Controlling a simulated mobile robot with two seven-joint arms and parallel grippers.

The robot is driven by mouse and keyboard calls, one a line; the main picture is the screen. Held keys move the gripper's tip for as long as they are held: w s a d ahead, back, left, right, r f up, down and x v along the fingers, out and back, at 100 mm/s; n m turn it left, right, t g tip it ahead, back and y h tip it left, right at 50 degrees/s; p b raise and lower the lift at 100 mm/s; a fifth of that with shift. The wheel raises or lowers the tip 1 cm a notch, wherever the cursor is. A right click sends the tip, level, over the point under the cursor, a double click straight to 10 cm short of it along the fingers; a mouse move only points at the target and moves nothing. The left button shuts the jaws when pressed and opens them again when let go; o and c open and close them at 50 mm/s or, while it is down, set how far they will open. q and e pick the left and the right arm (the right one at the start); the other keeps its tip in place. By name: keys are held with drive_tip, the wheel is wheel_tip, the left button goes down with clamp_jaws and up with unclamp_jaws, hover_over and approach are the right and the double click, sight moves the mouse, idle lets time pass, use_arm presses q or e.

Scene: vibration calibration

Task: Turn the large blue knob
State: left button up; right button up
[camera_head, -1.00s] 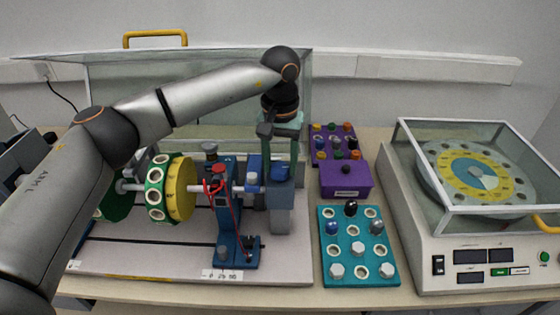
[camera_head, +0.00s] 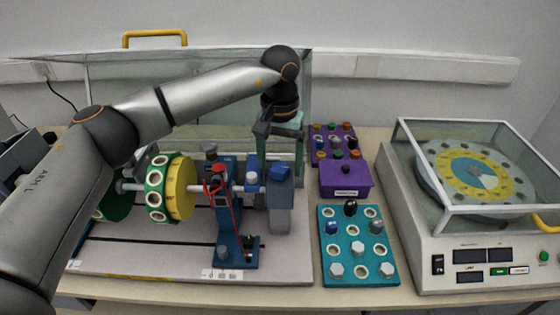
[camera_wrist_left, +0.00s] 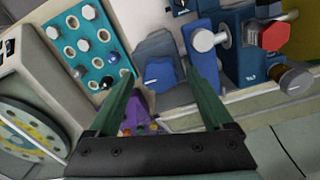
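The large blue knob (camera_head: 280,171) sits on top of a grey-blue block (camera_head: 280,212) at the right end of the shaft rig. It also shows in the left wrist view (camera_wrist_left: 159,73), between the two green fingers. My left gripper (camera_head: 282,156) points down over the block, with its fingers spread. In the left wrist view the gripper (camera_wrist_left: 158,76) is open and empty, one finger on each side of the knob's outline. I cannot tell how far the fingertips are from the knob. My right gripper is in neither view.
Left of the block stand a blue bracket (camera_head: 226,235) with red wires and a yellow-green disc (camera_head: 180,188). To the right are a teal tray (camera_head: 338,290) of bolts and a purple box (camera_head: 344,181). A glass-covered turntable machine (camera_head: 480,268) stands far right.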

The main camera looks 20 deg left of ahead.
sight(280, 167)
use_arm(q)
wheel_tip(280, 167, up, 12)
drive_tip(key=shift+r+b, duration=0.25)
drive_tip(key=shift+b, duration=0.05)
idle(0.4)
drive_tip(key=shift+s+f, duration=0.1)
idle(0.6)
